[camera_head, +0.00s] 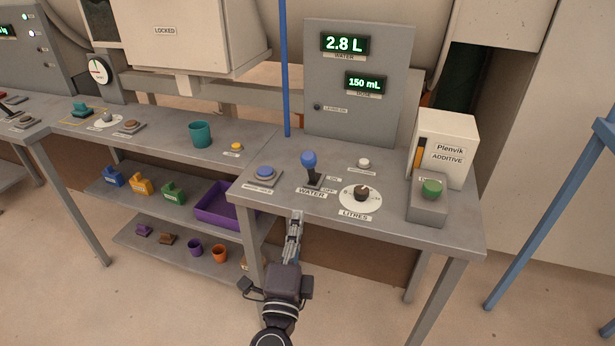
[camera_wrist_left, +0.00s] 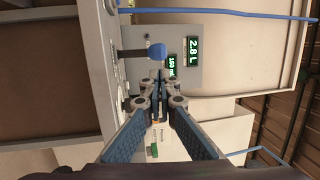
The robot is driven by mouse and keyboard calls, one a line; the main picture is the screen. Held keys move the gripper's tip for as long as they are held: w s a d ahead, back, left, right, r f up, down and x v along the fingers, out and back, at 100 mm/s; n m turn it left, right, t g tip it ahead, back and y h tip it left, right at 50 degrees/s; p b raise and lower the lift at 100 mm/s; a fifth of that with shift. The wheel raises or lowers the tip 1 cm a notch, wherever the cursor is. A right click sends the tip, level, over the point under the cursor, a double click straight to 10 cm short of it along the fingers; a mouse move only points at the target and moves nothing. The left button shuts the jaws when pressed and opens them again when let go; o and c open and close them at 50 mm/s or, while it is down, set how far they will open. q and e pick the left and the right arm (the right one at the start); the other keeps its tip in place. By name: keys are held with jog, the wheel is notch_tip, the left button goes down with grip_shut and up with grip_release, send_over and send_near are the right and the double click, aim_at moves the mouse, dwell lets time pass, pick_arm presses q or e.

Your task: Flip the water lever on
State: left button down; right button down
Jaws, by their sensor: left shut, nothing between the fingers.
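The water lever (camera_head: 309,162) has a blue ball knob on a dark stem. It stands on the right bench behind a "WATER" label, and its stem looks close to upright. My left gripper (camera_head: 296,216) is shut and empty at the bench's front edge, below and slightly left of the lever, apart from it in the head view. In the left wrist view the blue knob (camera_wrist_left: 157,51) shows just beyond the shut fingertips (camera_wrist_left: 160,76). I cannot tell the exact gap there. My right gripper is not in view.
Near the lever are a blue button (camera_head: 264,173), a litres dial (camera_head: 361,194), a white button (camera_head: 364,163) and a green button (camera_head: 432,188) by the additive box (camera_head: 446,130). A panel (camera_head: 385,115) reads 2.8 L and 150 mL. A blue pole (camera_head: 285,70) rises behind.

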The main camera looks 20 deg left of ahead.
pick_arm(q)
jog(key=shift+w, duration=0.1)
jog(key=p, duration=0.4)
send_near(307, 165)
jog(key=x, duration=0.6)
jog(key=shift+d+r, duration=0.1)
jog(key=shift+r, duration=0.05)
jog(key=shift+w, duration=0.6)
